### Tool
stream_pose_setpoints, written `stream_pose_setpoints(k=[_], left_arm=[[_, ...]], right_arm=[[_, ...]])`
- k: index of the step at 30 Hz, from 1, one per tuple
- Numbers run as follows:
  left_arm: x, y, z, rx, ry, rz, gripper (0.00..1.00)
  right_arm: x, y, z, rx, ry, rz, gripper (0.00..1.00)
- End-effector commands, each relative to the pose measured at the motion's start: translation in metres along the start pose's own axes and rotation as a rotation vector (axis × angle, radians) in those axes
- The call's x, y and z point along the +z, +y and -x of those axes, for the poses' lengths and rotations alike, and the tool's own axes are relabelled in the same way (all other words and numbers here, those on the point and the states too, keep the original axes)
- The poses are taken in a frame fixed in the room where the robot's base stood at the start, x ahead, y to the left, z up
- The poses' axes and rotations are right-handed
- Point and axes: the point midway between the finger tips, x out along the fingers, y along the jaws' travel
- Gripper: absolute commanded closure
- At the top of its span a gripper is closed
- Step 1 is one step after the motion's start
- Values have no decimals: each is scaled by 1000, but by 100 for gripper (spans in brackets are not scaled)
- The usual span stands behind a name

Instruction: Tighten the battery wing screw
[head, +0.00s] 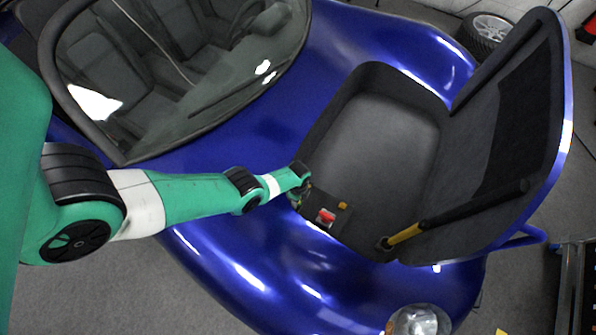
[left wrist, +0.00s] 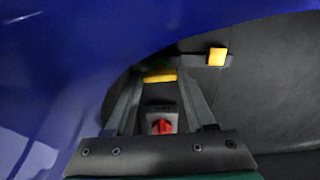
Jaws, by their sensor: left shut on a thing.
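My left gripper (head: 302,190) reaches into the near left corner of the blue car's open front compartment. In the left wrist view its two fingers converge at the tips (left wrist: 159,74) and are shut on a yellow bar-shaped piece (left wrist: 160,77), which looks like the battery wing screw. The fingertips partly hide it, and I cannot tell how far it is screwed in. A red knob (left wrist: 162,127) on a grey block shows between the fingers, nearer the wrist; it also shows in the head view (head: 326,216). My right gripper is not in view.
A second yellow piece (left wrist: 217,56) sits on a dark bar to the right of the fingertips. The raised lid (head: 510,130) stands on the right, with a black and yellow strut (head: 405,234). The blue body edge is close to my left arm. The grey compartment floor (head: 385,135) is clear.

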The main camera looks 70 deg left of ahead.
Motion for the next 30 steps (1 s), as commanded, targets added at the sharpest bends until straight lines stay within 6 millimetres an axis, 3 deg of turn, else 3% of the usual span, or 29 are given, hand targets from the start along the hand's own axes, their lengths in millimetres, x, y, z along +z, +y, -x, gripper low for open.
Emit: stream_pose_setpoints(k=[22, 23, 27, 30], left_arm=[[0, 0, -1, 0, -1, -102, 100], [0, 0, -1, 0, -1, -102, 42], [0, 0, -1, 0, -1, -101, 16], [0, 0, 0, 0, -1, -101, 15]], right_arm=[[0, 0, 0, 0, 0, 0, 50], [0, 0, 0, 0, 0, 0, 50], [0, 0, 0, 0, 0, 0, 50], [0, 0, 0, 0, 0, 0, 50]])
